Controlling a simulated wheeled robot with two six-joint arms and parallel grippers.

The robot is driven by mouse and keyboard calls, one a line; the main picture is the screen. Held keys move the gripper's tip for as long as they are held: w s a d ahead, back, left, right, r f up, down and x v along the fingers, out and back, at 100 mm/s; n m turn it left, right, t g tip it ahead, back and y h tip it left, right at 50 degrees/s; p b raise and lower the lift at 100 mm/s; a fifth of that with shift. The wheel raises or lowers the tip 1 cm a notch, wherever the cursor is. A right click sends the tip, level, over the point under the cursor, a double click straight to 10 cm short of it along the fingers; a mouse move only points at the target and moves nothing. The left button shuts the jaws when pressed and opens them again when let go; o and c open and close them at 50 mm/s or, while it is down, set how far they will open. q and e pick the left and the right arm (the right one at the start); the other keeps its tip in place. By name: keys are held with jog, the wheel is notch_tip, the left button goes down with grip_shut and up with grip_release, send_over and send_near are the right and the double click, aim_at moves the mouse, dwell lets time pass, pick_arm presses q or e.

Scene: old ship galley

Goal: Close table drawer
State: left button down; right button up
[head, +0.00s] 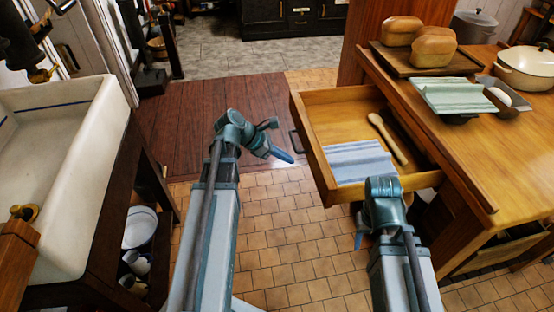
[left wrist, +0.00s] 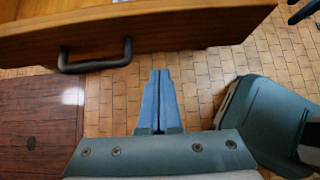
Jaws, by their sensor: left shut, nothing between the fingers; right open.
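The table drawer (head: 300,150) is pulled out from the wooden table (head: 455,160). A wooden spoon (head: 388,138) and a folded blue-striped cloth (head: 358,163) lie in it. Its dark handle (head: 295,142) is on the front panel. My left gripper (head: 288,158) is shut and empty, in front of the drawer and apart from it. In the left wrist view, its fingers (left wrist: 160,74) point toward the drawer front (left wrist: 190,28), to the right of the handle (left wrist: 95,63). My right gripper (head: 358,240) is open below the drawer's near side, partly hidden by its own wrist.
Bread loaves (head: 433,50) on a board, a folded green cloth (head: 455,95) and a white pot (head: 525,68) stand on the tabletop. A white sink (head: 60,170) is on the left. The tiled floor (head: 280,230) between sink and table is clear.

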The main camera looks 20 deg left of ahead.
aim_at(312, 163)
pick_arm(q)
jog(key=w+d, duration=0.1)
jog(key=w+d+f, duration=0.1)
jog(key=d, duration=0.1)
jog(key=w+d, duration=0.1)
jog(key=shift+d+f+b, duration=0.3)
jog(key=shift+f, duration=0.05)
jog(key=shift+w+d, duration=0.1)
pick_arm(e)
jog(key=shift+f, duration=0.8)
pick_arm(q)
jog(key=w+d, duration=0.7)
jog(key=d, duration=0.3)
jog(key=w+d, duration=0.7)
jog(key=d, duration=0.4)
jog(key=w+d, duration=0.8)
jog(key=d, duration=0.3)
jog(key=shift+d, duration=0.1)
jog(key=shift+w+d, duration=0.1)
jog(key=shift+d, duration=0.15)
jog(key=shift+d+r, duration=0.1)
pick_arm(e)
jog(key=shift+a, duration=0.1)
